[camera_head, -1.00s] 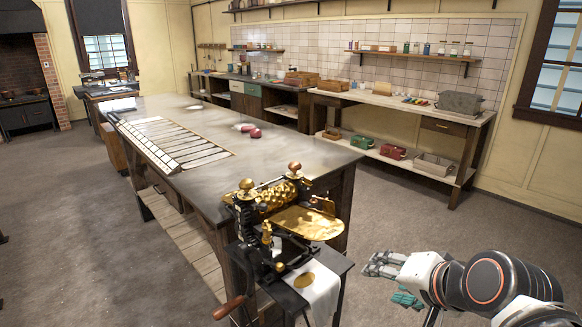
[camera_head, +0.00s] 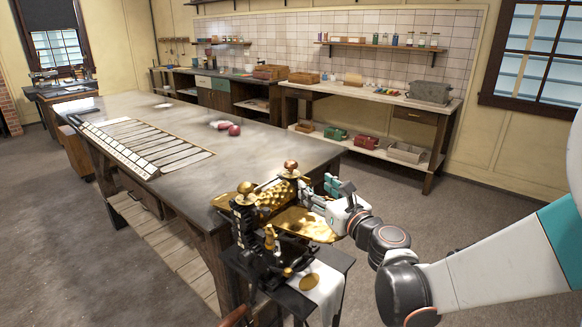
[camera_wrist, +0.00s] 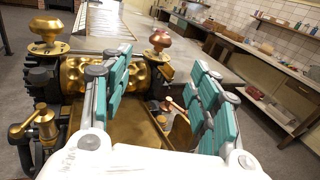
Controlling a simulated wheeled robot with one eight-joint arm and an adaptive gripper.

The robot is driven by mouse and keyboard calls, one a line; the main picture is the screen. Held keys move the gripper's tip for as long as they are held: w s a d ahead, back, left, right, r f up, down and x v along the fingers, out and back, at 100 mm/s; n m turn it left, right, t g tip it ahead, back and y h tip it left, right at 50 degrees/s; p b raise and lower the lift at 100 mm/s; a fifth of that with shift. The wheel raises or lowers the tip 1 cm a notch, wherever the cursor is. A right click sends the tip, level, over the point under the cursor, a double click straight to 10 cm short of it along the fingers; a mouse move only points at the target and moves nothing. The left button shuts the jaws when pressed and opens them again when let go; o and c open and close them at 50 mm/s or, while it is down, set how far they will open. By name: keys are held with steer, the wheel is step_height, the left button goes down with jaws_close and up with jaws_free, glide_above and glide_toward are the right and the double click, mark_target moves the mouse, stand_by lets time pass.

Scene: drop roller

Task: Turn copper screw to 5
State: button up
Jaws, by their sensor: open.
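The drop roller machine (camera_head: 270,235) stands on a small dark stand at the end of the long table. Its copper screw (camera_head: 291,166) has a rounded reddish knob at the machine's back right corner; in the wrist view it shows upright (camera_wrist: 160,40) at top centre. A brass screw (camera_head: 246,187) stands at the other end of the brass roller, also in the wrist view (camera_wrist: 46,30). My gripper (camera_head: 322,189) is open and empty, right of the copper screw. In the wrist view its teal-padded fingers (camera_wrist: 160,65) are spread, with the copper knob beyond and between them, apart.
The long table (camera_head: 185,120) holds a slatted board and dark red items. A wall bench (camera_head: 370,95) with boxes stands behind. Floor between them is clear.

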mark_target(294, 168)
steer(key=b+x, duration=0.3)
steer(key=x, duration=1.1)
steer(key=shift+b, duration=0.3)
steer(key=shift+c, duration=0.5)
